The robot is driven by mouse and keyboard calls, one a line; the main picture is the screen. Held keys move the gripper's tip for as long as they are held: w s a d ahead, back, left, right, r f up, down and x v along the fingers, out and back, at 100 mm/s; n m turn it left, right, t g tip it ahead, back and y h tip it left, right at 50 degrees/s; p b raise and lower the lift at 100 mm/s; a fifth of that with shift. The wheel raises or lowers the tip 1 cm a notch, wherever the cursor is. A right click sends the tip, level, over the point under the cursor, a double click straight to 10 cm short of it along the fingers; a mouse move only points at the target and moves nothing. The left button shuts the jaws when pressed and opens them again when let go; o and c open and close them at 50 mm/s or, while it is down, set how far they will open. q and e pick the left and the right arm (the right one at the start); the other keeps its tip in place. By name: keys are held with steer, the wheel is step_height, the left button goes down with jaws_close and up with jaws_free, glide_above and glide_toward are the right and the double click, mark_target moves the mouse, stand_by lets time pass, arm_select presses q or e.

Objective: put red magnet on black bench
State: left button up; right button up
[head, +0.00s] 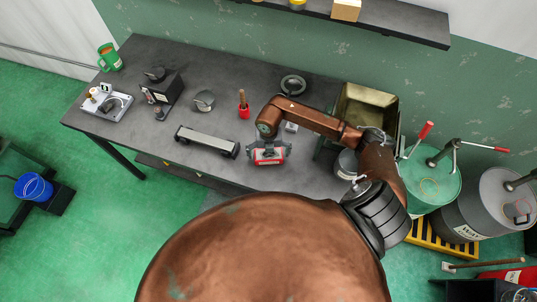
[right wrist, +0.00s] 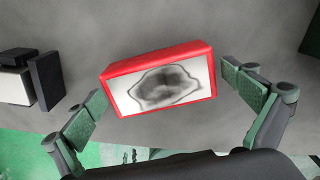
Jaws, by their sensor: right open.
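The red magnet (head: 268,157) is a red block near the front edge of the black bench (head: 215,171). It seems to rest on the bench top, though contact underneath is hidden. In the right wrist view the red magnet (right wrist: 161,80) is slightly tilted and shows a pale face with a dark smudged pattern. My right gripper (head: 267,152) is open above it. In the right wrist view the right gripper (right wrist: 170,100) has one finger at each side of the magnet, with gaps on both sides. My left gripper is not in view.
A long black rail with a pale top (head: 207,141) lies left of the magnet. Drums (head: 432,183) stand right of the bench. Bare bench top lies around the magnet.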

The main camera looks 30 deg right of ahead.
mark_target(269, 154)
steer(key=shift+r, duration=0.15)
step_height(269, 154, up, 12)
steer(key=b, duration=0.1)
stand_by(0.3)
